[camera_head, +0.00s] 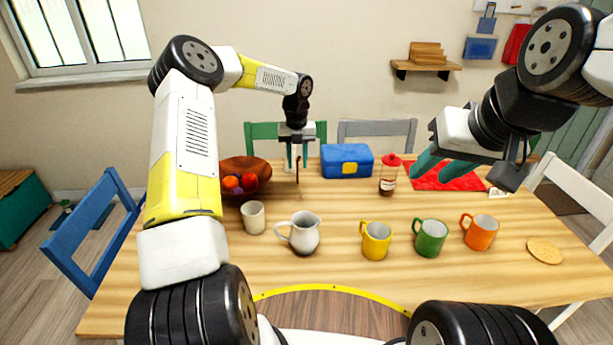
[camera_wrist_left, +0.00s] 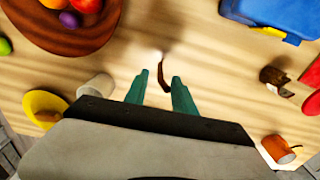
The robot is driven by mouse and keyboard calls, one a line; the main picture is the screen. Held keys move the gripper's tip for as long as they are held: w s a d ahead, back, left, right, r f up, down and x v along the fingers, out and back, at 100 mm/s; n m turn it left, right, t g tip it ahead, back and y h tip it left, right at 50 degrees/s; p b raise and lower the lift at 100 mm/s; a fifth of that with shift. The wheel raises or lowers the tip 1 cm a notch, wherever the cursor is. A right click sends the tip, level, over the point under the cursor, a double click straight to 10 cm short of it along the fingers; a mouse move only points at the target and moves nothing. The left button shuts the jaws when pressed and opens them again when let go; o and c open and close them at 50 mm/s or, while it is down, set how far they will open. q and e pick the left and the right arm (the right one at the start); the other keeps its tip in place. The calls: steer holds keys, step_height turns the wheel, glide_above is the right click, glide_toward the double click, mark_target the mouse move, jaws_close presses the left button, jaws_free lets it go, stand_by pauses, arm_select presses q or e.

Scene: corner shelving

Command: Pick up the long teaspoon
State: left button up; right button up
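The long teaspoon appears as a thin brown piece (camera_head: 297,171) below my left gripper in the head view. In the left wrist view the teaspoon (camera_wrist_left: 164,78) has a brown part and a pale far end, and lies between and just beyond the fingertips. My left gripper (camera_head: 298,160) points down above the far part of the table. Its teal fingers (camera_wrist_left: 160,82) are apart, with a gap around the teaspoon; I cannot tell whether either touches it. My right gripper (camera_head: 430,172) is at the right, over a red cloth, fingers apart and empty.
A fruit bowl (camera_head: 240,165) is left of my left gripper and a blue box (camera_head: 347,161) is right. A bottle (camera_head: 388,181) stands near my right gripper. A cream cup (camera_head: 253,217), white jug (camera_head: 304,234) and yellow, green and orange mugs stand nearer.

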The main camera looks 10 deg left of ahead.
arm_select(q)
steer(key=f, duration=0.5)
steer(key=shift+w+f, duration=0.1)
steer(key=shift+w, duration=0.1)
jaws_close()
